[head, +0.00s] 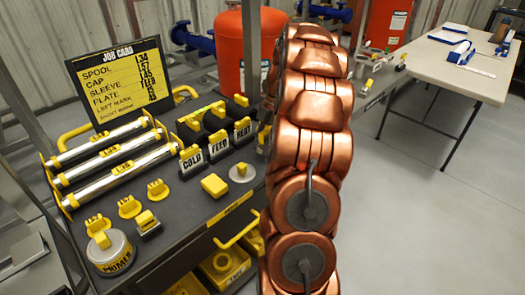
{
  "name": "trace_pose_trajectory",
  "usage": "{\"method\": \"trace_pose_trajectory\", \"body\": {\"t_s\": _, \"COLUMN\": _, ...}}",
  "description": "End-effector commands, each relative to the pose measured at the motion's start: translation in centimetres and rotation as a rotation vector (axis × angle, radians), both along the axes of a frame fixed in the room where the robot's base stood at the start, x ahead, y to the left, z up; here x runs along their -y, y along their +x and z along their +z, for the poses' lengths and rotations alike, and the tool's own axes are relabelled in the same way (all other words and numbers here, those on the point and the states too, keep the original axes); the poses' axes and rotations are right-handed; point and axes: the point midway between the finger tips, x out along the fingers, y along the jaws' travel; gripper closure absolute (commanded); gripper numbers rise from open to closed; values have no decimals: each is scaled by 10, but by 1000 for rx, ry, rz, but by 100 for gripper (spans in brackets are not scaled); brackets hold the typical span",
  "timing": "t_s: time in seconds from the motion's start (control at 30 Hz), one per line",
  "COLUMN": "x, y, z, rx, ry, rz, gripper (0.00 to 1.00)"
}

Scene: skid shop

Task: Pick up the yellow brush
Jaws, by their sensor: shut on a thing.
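I cannot make out a yellow brush for certain in the head view. A small yellow piece with a dark base (147,223) stands near the front of the dark bench (190,228), but I cannot tell what it is.
The bench carries silver rollers (115,158), yellow tags, a round tin marked PRIMER (110,252), signs reading COLD, FEED and HEAT (218,147), and a job card (115,82). Yellow bins (224,266) sit below. A pale table (455,68) stands right; open floor lies before it.

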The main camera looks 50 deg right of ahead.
Motion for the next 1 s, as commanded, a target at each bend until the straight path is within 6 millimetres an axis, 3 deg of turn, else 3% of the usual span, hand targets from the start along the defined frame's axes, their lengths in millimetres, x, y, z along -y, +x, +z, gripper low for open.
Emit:
{"method": "trace_pose_trajectory", "body": {"t_s": 0.47, "x": -7, "y": -35, "z": 8, "rx": 2, "ry": 1, "rz": -1, "gripper": 100}}
{"method": "trace_pose_trajectory", "body": {"t_s": 1.0, "x": -25, "y": -127, "z": 16, "rx": 2, "ry": 1, "rz": -1, "gripper": 100}}
